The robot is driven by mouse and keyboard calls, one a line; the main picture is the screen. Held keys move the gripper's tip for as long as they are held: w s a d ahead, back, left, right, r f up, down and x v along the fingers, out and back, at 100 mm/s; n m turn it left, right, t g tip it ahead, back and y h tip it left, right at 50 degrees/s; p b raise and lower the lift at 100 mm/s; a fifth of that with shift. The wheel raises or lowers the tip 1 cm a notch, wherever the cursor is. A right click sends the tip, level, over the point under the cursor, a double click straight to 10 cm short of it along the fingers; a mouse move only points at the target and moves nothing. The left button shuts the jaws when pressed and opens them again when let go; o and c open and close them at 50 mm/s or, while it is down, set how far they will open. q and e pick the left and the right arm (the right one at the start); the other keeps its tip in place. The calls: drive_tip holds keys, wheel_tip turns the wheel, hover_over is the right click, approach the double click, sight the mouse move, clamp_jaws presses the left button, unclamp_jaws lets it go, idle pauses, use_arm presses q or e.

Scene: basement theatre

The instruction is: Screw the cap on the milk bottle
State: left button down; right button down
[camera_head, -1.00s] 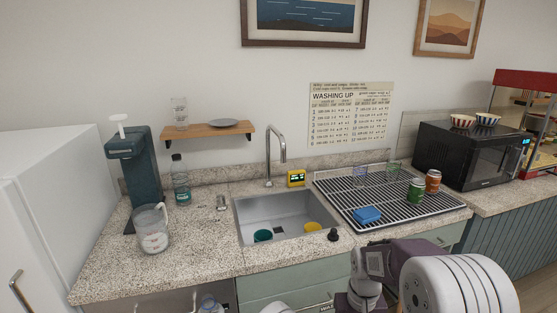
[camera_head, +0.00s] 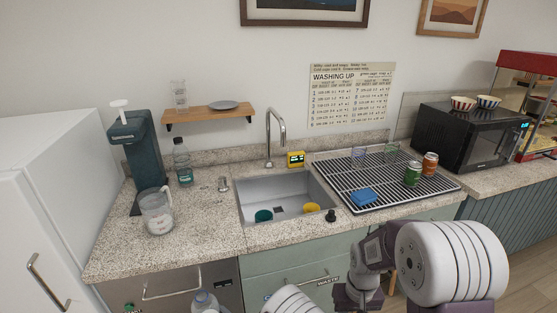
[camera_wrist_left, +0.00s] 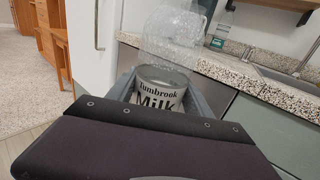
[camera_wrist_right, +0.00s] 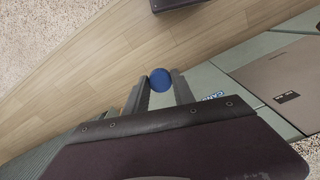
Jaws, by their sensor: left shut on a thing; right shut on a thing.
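The milk bottle (camera_wrist_left: 160,88) is clear, with a white label reading "Tumbrook Milk". My left gripper (camera_wrist_left: 165,84) is shut around its labelled part in the left wrist view. The clear upper part rises beyond the fingers; its mouth is hard to make out. The bottle's top also shows at the bottom edge of the head view (camera_head: 204,302), in front of the counter. The round blue cap (camera_wrist_right: 160,79) is between the fingertips of my right gripper (camera_wrist_right: 159,84), shut on it and held over the floor. Neither gripper's fingers show clearly in the head view.
The speckled counter (camera_head: 200,243) holds a sink (camera_head: 262,190), a clear jug (camera_head: 157,212), another bottle (camera_head: 183,163), a drying rack (camera_head: 425,193) and a microwave (camera_head: 475,137). Cabinet fronts (camera_head: 300,258) stand below. A white fridge (camera_head: 60,215) is at left.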

use_arm(q)
drive_tip(key=w+d+r+m+t+h, duration=0.1)
drive_tip(key=d+m+t+h, duration=0.2)
drive_tip(key=d, duration=1.1)
drive_tip(key=shift+w+d+r+m+t+h, duration=0.35)
drive_tip(key=shift+t+h, duration=0.15)
drive_tip(key=shift+h, duration=0.1)
